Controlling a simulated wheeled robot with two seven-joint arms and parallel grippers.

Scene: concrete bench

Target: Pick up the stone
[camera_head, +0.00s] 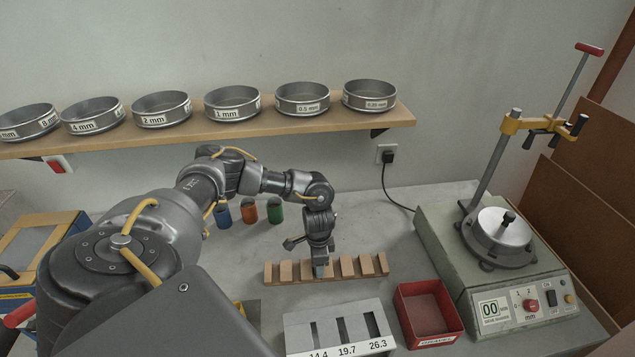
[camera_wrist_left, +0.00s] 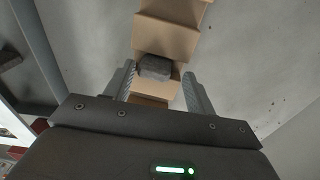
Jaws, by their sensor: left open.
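The stone (camera_wrist_left: 155,68) is a small dark grey block. In the left wrist view it sits in a slot of the wooden rack (camera_wrist_left: 168,38), between two upright wooden dividers. My left gripper (camera_wrist_left: 160,82) is open, with one finger on each side of the stone and a gap beside it. In the head view my left gripper (camera_head: 321,268) points down at the middle of the wooden rack (camera_head: 373,266). The stone is hard to make out there behind the fingers. My right gripper is not in view.
A grey slotted gauge plate (camera_head: 340,326) and a red tray (camera_head: 430,312) stand in front of the rack. A sieve shaker (camera_head: 495,250) stands to the right. Several coloured cylinders (camera_head: 248,211) stand behind. A shelf (camera_head: 230,128) with sieves hangs above.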

